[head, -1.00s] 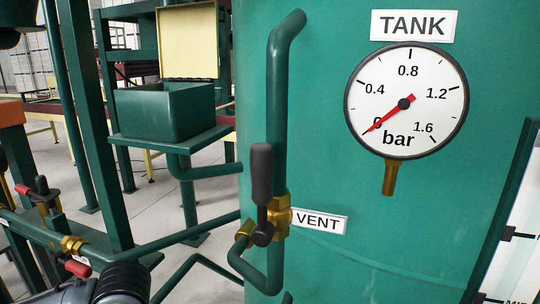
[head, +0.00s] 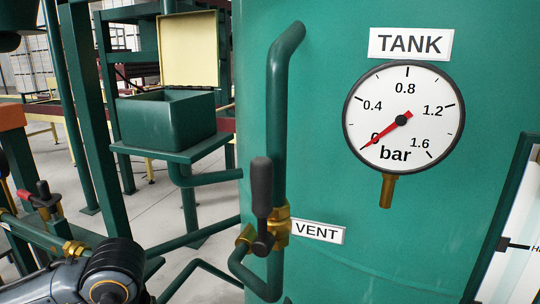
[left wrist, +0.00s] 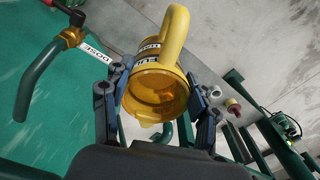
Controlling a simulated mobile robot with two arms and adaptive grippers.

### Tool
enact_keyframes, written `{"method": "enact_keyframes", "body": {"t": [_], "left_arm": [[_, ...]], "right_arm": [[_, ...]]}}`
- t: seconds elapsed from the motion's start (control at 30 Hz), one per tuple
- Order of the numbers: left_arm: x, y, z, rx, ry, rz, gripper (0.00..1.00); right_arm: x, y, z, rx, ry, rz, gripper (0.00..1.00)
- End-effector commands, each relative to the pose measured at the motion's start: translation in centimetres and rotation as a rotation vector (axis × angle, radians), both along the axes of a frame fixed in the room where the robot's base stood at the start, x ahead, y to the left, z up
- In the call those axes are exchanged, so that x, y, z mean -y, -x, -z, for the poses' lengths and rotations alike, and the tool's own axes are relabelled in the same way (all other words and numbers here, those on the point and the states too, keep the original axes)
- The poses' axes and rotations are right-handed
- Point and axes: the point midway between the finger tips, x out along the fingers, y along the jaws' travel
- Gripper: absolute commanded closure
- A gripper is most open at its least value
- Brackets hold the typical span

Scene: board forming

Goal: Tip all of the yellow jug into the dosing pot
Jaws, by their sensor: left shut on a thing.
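The yellow jug (left wrist: 157,92) shows in the left wrist view with its open mouth towards the camera and its handle at the top. Dark lettering is partly visible on its side. My left gripper (left wrist: 160,72) is shut on the jug, with one finger on each side of it. The head view shows only part of my left arm at the bottom left, not the gripper or jug. No vessel is labelled as the dosing pot; an open green box (head: 165,122) with a raised pale yellow lid stands at the left. My right gripper is not in view.
The green tank (head: 340,250) fills the middle and right, with a gauge (head: 403,118) near 0 bar. A VENT valve (head: 262,205) and pipework stand before it. A DOSE label (left wrist: 97,50) hangs by a brass valve. Green posts and pipes crowd the left.

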Motion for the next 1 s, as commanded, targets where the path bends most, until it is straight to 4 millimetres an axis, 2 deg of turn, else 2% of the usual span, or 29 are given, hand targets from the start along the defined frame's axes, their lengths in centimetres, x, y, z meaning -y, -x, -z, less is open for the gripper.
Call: {"method": "enact_keyframes", "body": {"t": [0.1,0.2,0.47,0.63,1.0], "left_arm": [[-0.1,0.0,2.6,-0.006,-0.003,-0.003,1.0],[-0.1,0.1,4.3,-0.004,-0.002,-0.003,1.0],[0.0,0.0,4.8,-0.001,0.0,0.0,1.0],[0.0,0.0,3.9,0.002,0.0,0.0,1.0],[0.0,0.0,-0.5,0.001,0.0,0.001,1.0]], "right_arm": [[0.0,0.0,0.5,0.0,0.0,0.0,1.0],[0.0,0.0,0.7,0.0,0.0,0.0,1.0],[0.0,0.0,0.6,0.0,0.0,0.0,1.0],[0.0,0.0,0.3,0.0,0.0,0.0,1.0],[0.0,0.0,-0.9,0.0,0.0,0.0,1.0]]}}
